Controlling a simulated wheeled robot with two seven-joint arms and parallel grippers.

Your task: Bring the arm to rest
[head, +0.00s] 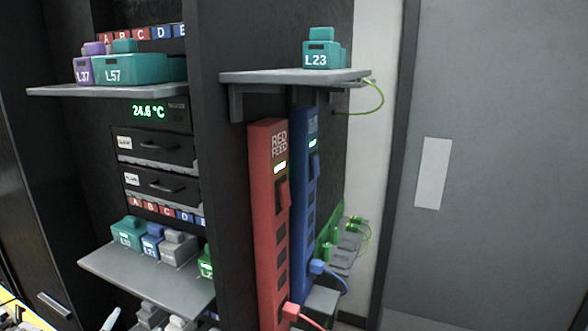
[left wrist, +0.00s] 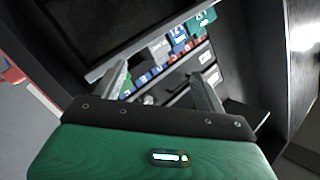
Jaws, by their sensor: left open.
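My left gripper (left wrist: 162,84) shows in the left wrist view. Its two grey fingers stand wide apart, with nothing held between them. Beyond the fingers, the rack's shelf edge (left wrist: 142,44), coloured labels and boxes appear at a steep tilt. In the head view, only a pale slim shape shows at the lower left edge, and I cannot tell if it is a fingertip. My right gripper is in neither view.
The upper left shelf (head: 60,91) bears teal box L57 (head: 130,69) and purple box L37 (head: 84,70). A lower shelf (head: 180,290) holds several boxes. Bracket shelf (head: 250,76) carries box L23 (head: 321,55). Red (head: 268,200) and blue (head: 305,190) power strips stand below, with plugged cables. A grey door (head: 500,150) is right.

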